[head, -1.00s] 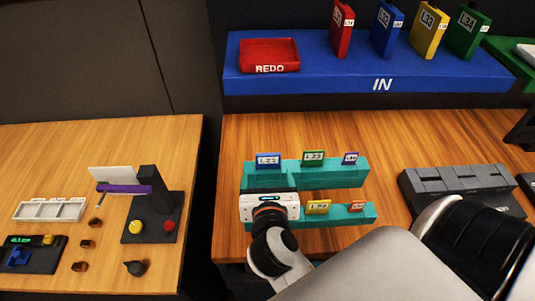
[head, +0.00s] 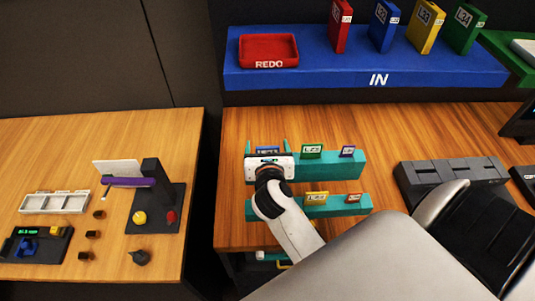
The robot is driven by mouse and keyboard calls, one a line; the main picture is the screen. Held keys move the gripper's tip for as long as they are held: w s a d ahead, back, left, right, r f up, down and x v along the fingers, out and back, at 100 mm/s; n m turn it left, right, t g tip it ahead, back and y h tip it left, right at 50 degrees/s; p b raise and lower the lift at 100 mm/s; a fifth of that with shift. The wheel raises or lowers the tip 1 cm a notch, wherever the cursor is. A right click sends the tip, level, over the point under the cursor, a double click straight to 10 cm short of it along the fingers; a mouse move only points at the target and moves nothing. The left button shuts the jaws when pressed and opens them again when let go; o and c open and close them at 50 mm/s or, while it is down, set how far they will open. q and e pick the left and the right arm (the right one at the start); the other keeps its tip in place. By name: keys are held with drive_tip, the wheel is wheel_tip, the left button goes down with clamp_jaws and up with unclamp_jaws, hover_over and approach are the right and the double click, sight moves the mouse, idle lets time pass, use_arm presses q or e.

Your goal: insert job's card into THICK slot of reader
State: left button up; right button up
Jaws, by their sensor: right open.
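Small labelled cards stand in two teal racks on the right-hand table. The back rack (head: 331,168) holds a blue card (head: 267,150), a green card (head: 312,151) and a purple card (head: 347,152). The front rack (head: 335,211) holds a yellow card (head: 316,198) and an orange-red card (head: 353,198). My right gripper (head: 267,148) is open at the left end of the back rack, its fingers on either side of the blue card, whose lower part is hidden by the hand. A dark grey slotted block (head: 452,184), possibly the reader, stands to the right; slot widths are unclear. My left gripper is not in view.
A blue IN shelf (head: 300,80) at the back bears a red REDO tray (head: 268,50) and labelled red, blue, yellow and green binders. The left table (head: 60,150) carries a dark stand (head: 155,205) and small parts. Bare wood separates the racks from the grey block.

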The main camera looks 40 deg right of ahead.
drive_tip(key=c, duration=1.1)
drive_tip(key=shift+r, duration=0.1)
